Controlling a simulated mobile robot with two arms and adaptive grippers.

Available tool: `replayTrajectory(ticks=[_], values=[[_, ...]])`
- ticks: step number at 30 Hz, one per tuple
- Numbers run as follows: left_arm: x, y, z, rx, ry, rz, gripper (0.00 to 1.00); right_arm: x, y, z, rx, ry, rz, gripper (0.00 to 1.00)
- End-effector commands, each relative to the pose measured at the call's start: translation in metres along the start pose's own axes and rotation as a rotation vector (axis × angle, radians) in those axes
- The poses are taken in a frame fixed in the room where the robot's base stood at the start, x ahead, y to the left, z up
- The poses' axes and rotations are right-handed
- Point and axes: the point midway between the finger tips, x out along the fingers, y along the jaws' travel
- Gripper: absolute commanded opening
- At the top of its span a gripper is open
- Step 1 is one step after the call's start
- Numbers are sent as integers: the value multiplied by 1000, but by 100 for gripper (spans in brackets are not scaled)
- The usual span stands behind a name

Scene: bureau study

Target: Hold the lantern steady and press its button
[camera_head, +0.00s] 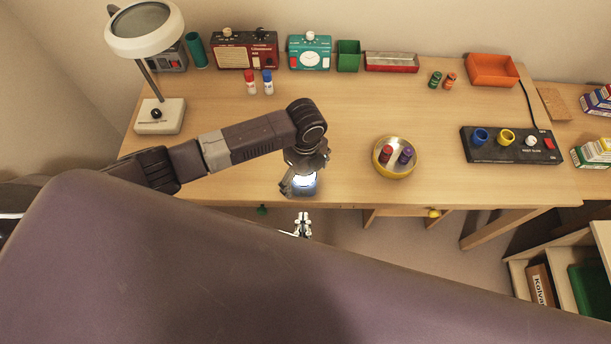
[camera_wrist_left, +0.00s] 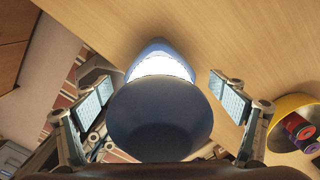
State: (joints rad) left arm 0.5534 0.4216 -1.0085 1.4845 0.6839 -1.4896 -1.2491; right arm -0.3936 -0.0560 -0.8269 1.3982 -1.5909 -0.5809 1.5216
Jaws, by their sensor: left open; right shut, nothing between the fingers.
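The lantern (camera_head: 304,183) is a blue-grey object with a bright white glowing band, near the front edge of the desk. In the left wrist view the lantern (camera_wrist_left: 160,112) fills the middle, its rounded cap closest to the camera. My left gripper (camera_head: 302,188) is over it from above. Its fingers are open, one on each side of the lantern, with gaps visible in the left wrist view. My right gripper (camera_head: 302,228) is shut and empty, just off the front edge of the desk and below the lantern in the picture. I cannot make out the button.
A yellow bowl (camera_head: 392,172) with small cylinders stands right of the lantern; it also shows in the left wrist view (camera_wrist_left: 283,110). A magnifier lamp (camera_head: 160,116) stands left. A black panel with knobs (camera_head: 510,152) lies right. The desk (camera_head: 345,120) is clear behind the lantern.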

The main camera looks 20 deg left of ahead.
Motion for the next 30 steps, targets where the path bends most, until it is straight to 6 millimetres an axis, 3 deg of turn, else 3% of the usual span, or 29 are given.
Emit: replayTrajectory(ticks=[5,18,24,30], values=[[-17,-1,1,1,-1,-4,89,0,0,0,0,0,0,0],[-104,-1,0,1,-1,-3,89,0,0,0,0,0,0,0],[-119,0,0,0,-1,-2,89,0,0,0,0,0,0,0],[-120,0,0,0,0,-1,89,0,0,0,0,0,0,0]])
